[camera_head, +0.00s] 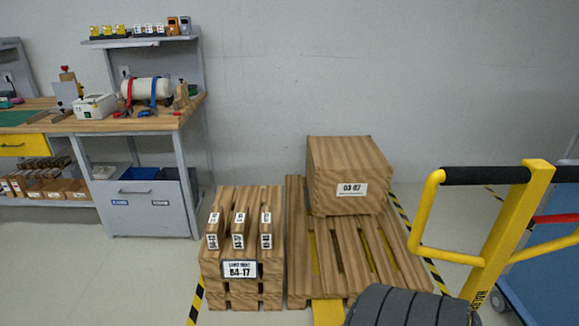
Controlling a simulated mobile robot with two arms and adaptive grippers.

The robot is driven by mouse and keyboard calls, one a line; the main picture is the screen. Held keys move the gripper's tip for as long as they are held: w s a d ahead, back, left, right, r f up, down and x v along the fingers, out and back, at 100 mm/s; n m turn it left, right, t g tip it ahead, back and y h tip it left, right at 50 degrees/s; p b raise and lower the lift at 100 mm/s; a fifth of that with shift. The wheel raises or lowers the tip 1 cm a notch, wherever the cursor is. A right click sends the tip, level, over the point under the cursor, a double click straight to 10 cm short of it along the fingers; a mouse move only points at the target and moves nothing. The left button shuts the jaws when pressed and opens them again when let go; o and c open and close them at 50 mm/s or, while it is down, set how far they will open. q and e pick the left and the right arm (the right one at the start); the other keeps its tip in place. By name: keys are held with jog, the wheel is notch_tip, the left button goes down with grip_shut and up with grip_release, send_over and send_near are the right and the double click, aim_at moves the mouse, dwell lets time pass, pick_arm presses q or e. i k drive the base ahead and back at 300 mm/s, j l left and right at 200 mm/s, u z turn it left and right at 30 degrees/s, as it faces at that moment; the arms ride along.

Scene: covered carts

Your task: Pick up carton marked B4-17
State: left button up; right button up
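The small labels are too small to read surely. A larger wood-grained carton (335,157) marked 03-07 or similar sits on a wooden pallet (385,270) to the right. Neither of my grippers is in view.
A yellow pallet-jack handle (490,240) with black grips stands at right. A dark ribbed shape (400,308) covers the bottom edge. A cluttered workbench (150,122) with drawers is at left. Floor left of the stack is clear. A blue panel (555,265) is far right.

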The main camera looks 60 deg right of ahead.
aim_at(240, 230)
jog(key=i+l+z, duration=0.1)
jog(key=i+z, duration=0.55)
jog(key=z, duration=0.15)
jog(key=i+j+z, duration=0.1)
jog(key=i+z, duration=0.25)
jog(key=i+j+z, duration=0.15)
jog(key=z, duration=0.25)
jog(key=i+j, duration=0.05)
jog(key=i, duration=0.05)
